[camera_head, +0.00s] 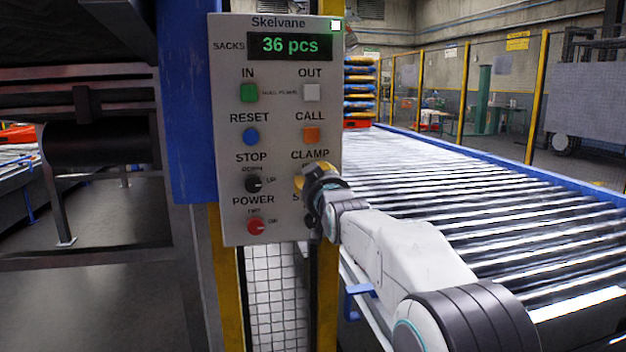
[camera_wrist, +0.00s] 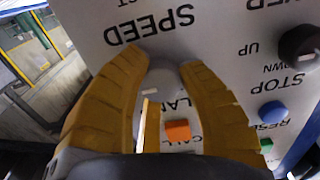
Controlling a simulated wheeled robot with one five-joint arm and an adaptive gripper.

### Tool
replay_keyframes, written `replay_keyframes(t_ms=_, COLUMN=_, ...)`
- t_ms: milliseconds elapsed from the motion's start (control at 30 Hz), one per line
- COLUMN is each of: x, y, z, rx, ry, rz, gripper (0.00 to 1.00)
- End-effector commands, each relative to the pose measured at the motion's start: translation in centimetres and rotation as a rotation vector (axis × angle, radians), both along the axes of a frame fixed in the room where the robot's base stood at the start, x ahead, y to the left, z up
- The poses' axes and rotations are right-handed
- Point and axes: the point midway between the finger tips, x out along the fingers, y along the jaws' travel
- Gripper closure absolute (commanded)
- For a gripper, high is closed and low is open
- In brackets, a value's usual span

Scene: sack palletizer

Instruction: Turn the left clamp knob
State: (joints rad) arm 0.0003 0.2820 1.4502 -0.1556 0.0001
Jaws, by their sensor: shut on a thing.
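A grey control panel (camera_head: 284,215) with a green "36 pcs" display faces me. My gripper (camera_head: 312,178) is at its right column, just under the CLAMP label, with yellow fingers against the panel. In the wrist view, which shows the panel upside down, the fingers (camera_wrist: 165,62) are shut around a pale grey knob (camera_wrist: 163,76) between the CLAMP and SPEED labels.
Left of the gripper are a black UP/DOWN knob (camera_head: 253,183) and a red POWER knob (camera_head: 256,227). Above are blue (camera_head: 251,136) and orange (camera_head: 311,135) buttons. A roller conveyor (camera_head: 450,185) runs behind on the right, with stacked sacks (camera_head: 359,90) at its far end.

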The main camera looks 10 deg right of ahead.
Motion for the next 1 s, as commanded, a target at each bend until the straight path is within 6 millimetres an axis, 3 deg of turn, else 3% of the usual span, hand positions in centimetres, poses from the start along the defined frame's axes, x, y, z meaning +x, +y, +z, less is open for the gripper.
replay_keyframes(t_ms=467, x=-0.08, y=0.11, z=0.66, rx=-0.081, ry=-0.018, rz=0.001, gripper=0.97)
replay_keyframes(t_ms=1000, x=-0.12, y=0.30, z=0.68, rx=-0.553, ry=-0.023, rz=0.002, gripper=0.97)
